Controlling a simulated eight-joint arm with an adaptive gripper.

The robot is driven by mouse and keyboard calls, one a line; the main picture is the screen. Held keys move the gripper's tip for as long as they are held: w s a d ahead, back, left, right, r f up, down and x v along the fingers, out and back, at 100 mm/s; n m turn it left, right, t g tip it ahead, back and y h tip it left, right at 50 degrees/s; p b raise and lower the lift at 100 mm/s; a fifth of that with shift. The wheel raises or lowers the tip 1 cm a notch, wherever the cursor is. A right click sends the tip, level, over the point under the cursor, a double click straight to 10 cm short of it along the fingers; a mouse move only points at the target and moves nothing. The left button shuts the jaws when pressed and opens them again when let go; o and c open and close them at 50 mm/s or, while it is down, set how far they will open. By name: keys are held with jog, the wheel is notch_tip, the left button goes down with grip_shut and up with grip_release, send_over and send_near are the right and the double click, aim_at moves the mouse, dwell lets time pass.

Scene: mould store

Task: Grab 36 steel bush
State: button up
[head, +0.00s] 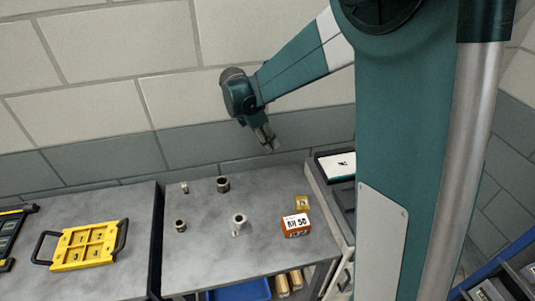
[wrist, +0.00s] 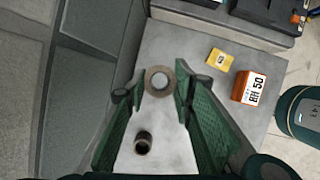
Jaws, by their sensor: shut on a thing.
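My gripper (head: 266,138) is raised above the back of the grey bench. In the wrist view its green fingers (wrist: 160,83) are shut on a round steel bush (wrist: 160,80), seen end-on with its bore facing the camera. The bush's number cannot be read. In the head view a small grey end (head: 273,146) shows at the fingertips. On the bench stand a dark bush (head: 223,184), a small bush (head: 184,188), another small dark bush (head: 180,226) and a bright flanged bush (head: 239,224). One dark bush (wrist: 142,142) shows below the fingers in the wrist view.
An orange box marked BH 50 (head: 296,226) and a yellow card (head: 302,202) lie at the bench's right. A yellow tray (head: 85,245) sits on the left bench. A blue bin (head: 240,290) is below the front edge. A wall stands behind.

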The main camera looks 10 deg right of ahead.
notch_tip(320, 180, up, 10)
dwell(0.4)
